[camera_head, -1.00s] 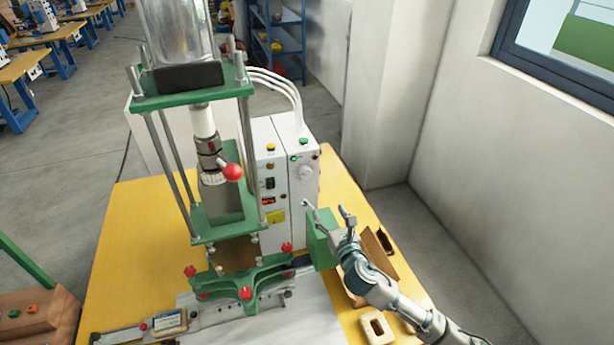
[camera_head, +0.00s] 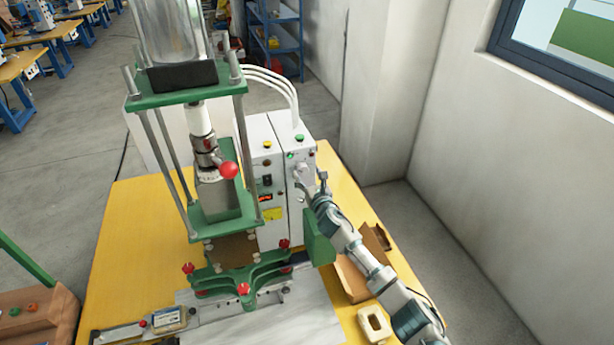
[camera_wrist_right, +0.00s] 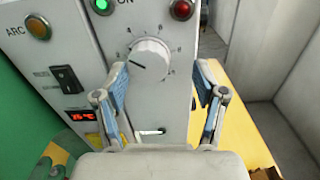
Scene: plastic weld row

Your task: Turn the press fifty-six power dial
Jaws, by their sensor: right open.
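The power dial (camera_wrist_right: 150,60) is a round white knob with a dark pointer line and a printed scale on the control box front. Its pointer aims to the upper left in the right wrist view. In the head view the dial (camera_head: 301,171) sits on the white control box (camera_head: 283,215) beside the press. My right gripper (camera_head: 312,184) is open and empty just in front of the box, close to the dial. In the right wrist view its blue-padded fingers (camera_wrist_right: 160,88) are spread, with the dial ahead between them, nearer the left finger. My left gripper is not in view.
The green press (camera_head: 222,215) stands left of the box. A green light (camera_wrist_right: 103,5), a red light (camera_wrist_right: 181,9), an orange ARC button (camera_wrist_right: 38,27) and a black switch (camera_wrist_right: 66,79) surround the dial. An open brown carton (camera_head: 355,282) lies on the yellow table.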

